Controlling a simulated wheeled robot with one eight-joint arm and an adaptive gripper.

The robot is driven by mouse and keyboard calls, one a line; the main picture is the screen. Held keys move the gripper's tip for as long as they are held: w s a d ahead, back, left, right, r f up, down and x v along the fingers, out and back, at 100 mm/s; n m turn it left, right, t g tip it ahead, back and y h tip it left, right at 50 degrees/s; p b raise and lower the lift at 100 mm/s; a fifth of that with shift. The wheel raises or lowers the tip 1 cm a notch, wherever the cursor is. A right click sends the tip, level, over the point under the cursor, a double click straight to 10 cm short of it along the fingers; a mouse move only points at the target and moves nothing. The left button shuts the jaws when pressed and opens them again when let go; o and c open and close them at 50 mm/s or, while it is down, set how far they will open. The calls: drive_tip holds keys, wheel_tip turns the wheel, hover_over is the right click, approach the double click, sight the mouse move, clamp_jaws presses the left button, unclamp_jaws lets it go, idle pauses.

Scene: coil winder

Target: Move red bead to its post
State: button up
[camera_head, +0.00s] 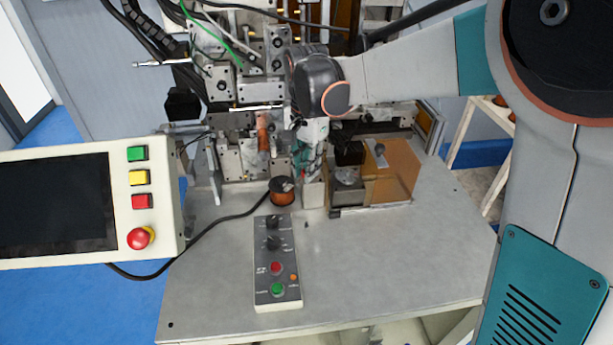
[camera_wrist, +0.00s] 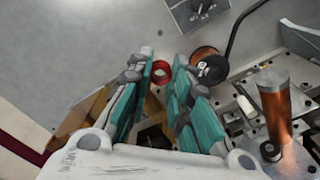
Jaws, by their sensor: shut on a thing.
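The red bead, a small red ring (camera_wrist: 161,71), shows in the wrist view between the two teal fingertips of my gripper (camera_wrist: 163,66). My gripper is shut on it. I cannot tell which part is the bead's post. The lower side of the bead is hidden.
A copper wire spool (camera_head: 282,192) stands near my gripper. A control box (camera_head: 276,262) lies in front of it on the grey table (camera_head: 400,255). An amber panel and metal fixture (camera_head: 392,175) stand to the right. A touch panel (camera_head: 60,205) is at left. The table's right front is clear.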

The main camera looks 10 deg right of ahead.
drive_tip(key=shift+r, duration=0.3)
drive_tip(key=shift+w+r+m+p, duration=0.15)
drive_tip(key=shift+w+m+p, duration=0.15)
drive_tip(key=shift+w+p, duration=0.2)
drive_tip(key=w+m+p, duration=0.2)
drive_tip(key=w+p, duration=0.1)
drive_tip(key=w+f+m+p, duration=0.1)
drive_tip(key=w+m+p, duration=0.2)
drive_tip(key=p, duration=0.1)
drive_tip(key=w+d+f+m+p, duration=0.1)
drive_tip(key=w+m+p, duration=0.2)
drive_tip(key=w, duration=0.1)
drive_tip(key=shift+w+f, duration=0.1)
drive_tip(key=shift+w+d+f+p, duration=0.1)
drive_tip(key=shift+w+f+p, duration=0.1)
drive_tip(key=shift+f+p, duration=0.1)
drive_tip(key=shift+f+b, duration=1.05)
drive_tip(key=shift+f, duration=1.45)
